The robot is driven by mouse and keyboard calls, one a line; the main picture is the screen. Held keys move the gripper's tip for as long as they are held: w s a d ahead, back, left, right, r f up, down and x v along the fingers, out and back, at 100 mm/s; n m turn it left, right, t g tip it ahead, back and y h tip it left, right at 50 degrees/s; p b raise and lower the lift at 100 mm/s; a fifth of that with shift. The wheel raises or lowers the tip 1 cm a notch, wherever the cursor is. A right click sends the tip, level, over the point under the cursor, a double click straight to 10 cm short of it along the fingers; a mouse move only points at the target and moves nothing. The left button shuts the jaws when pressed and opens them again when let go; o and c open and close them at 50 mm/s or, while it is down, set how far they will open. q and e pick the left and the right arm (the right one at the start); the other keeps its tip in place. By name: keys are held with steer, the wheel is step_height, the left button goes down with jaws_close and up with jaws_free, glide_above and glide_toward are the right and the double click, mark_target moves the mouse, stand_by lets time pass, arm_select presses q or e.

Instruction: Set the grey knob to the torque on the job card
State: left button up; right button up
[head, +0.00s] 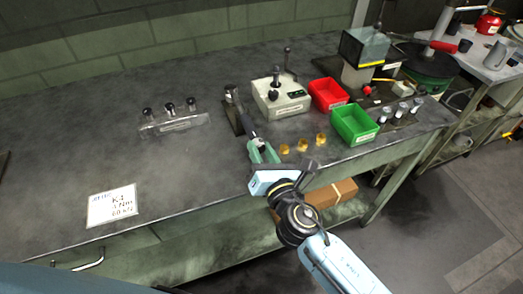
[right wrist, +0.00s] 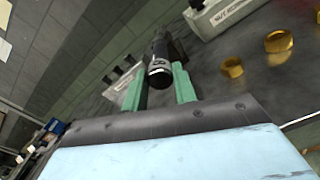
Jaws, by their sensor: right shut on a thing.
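The job card (head: 112,205) lies flat at the front left of the bench; its print includes "K4", an Nm line and "60 kN", but the Nm figure is too small to read surely. A dark cylindrical tool (head: 243,122) leans from a black stand. Its end, which appears to be the grey knob (right wrist: 159,76), faces the right wrist camera. The green fingers of my right gripper (head: 261,148) are shut on this knob, one on each side in the right wrist view (right wrist: 159,88). Its setting marks are not legible. My left gripper is out of view.
Several brass pieces (head: 302,146) lie right of my right gripper. A green bin (head: 356,138), red bin (head: 328,94) and pale machine box (head: 280,99) stand beyond. A clear rack (head: 174,124) with black-topped pieces stands left. The bench between card and rack is clear.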

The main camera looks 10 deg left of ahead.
stand_by(0.4)
steer(key=o, duration=1)
steer(key=v, duration=1.3)
steer(key=shift+s+d, duration=0.15)
steer(key=shift+d, duration=0.05)
